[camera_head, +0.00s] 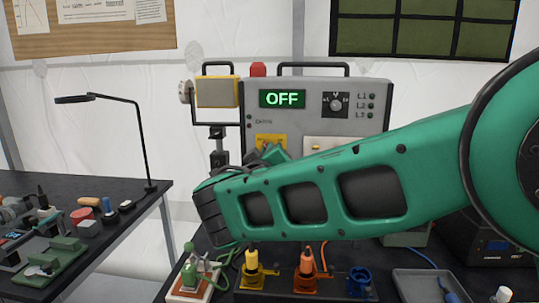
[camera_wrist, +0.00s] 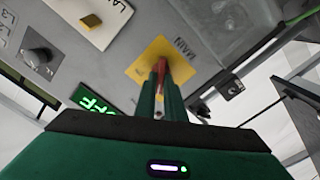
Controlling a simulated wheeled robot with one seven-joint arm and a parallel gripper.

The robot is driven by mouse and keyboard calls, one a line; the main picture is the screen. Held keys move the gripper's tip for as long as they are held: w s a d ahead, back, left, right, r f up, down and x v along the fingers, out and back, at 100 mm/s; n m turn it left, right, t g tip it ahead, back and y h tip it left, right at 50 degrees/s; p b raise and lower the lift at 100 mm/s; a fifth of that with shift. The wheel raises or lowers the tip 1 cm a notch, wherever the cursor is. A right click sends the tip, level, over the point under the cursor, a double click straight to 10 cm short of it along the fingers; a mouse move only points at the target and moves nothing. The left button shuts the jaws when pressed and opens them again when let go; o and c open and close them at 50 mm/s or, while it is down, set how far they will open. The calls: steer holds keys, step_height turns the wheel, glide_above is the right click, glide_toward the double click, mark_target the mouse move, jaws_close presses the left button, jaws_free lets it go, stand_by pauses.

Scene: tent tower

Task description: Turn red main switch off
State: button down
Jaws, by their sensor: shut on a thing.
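The red main switch (camera_wrist: 162,67) sits on a yellow plate lettered MAIN (camera_wrist: 148,58) in the wrist view. My gripper (camera_wrist: 162,80) is shut on the red switch, with a green finger on each side of it. The display (camera_head: 282,99) on the grey power box (camera_head: 315,89) reads OFF in the head view. It also shows tilted in the wrist view (camera_wrist: 95,100). In the head view my green arm crosses in front of the box and hides the switch and most of the gripper.
A selector knob (camera_head: 336,103) and a red lamp (camera_head: 258,69) are on the box. Yellow (camera_head: 253,270), orange (camera_head: 307,267) and blue (camera_head: 360,282) connectors stand below my arm. A grey tray (camera_head: 430,287) lies at right. A cluttered side table (camera_head: 125,190) with a lamp is at left.

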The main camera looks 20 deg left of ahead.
steer(key=shift+f+n, duration=0.25)
steer(key=shift+n, duration=0.55)
steer(key=c, duration=1.8)
jaws_free()
steer(key=shift+c, duration=0.2)
steer(key=shift+r, duration=0.1)
steer(key=v, duration=1)
steer(key=shift+s, duration=0.4)
